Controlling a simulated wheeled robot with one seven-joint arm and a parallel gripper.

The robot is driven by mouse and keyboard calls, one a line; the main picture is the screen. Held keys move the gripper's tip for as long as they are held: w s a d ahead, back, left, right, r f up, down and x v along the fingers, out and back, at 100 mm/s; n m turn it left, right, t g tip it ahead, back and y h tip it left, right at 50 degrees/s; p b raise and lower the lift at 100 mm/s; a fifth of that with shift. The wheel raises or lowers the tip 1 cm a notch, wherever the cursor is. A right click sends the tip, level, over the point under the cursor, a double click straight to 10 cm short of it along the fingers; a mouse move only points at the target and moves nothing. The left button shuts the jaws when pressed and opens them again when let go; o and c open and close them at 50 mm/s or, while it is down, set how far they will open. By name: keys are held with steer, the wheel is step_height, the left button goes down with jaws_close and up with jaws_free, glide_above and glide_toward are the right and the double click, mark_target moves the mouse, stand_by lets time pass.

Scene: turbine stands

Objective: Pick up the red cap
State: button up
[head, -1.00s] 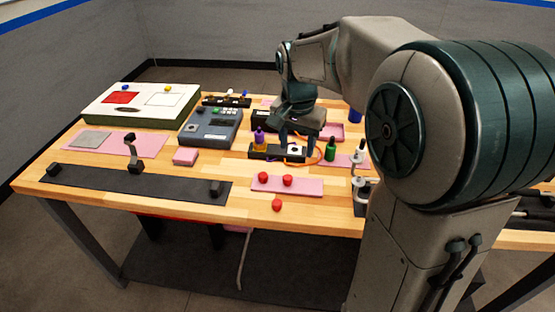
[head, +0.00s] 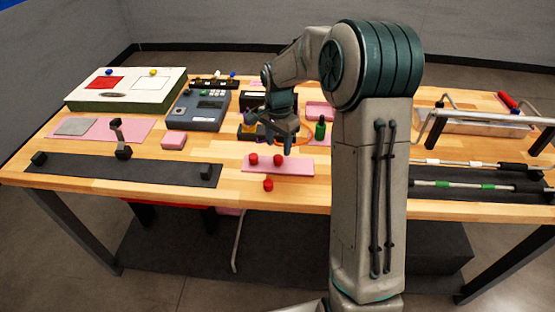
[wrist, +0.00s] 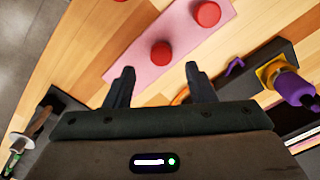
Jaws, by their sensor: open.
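Two red caps lie on a pink mat (head: 300,166) near the front of the table: a left one (head: 253,160) and a right one (head: 278,159). A third red cap (head: 268,185) lies on bare wood in front of the mat. My gripper (head: 281,146) is over the table just behind the mat, pointing down, open and empty. In the wrist view its fingers (wrist: 160,78) are spread, with one cap (wrist: 161,54) on the mat ahead, roughly between the fingertips. Another cap (wrist: 207,13) shows farther up, and a third is cut by the top edge.
A purple-topped bottle (wrist: 292,85) in a black block stands close beside my gripper. A green bottle (head: 320,130) stands to its right. A dark strip (head: 120,170) with black blocks lies at left. Bare wood surrounds the loose cap, near the table's front edge.

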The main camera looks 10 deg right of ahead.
mark_target(278, 157)
steer(key=shift+w+f+p, duration=0.1)
steer(key=shift+f+p, duration=0.7)
steer(key=shift+f, duration=1.95)
jaws_close()
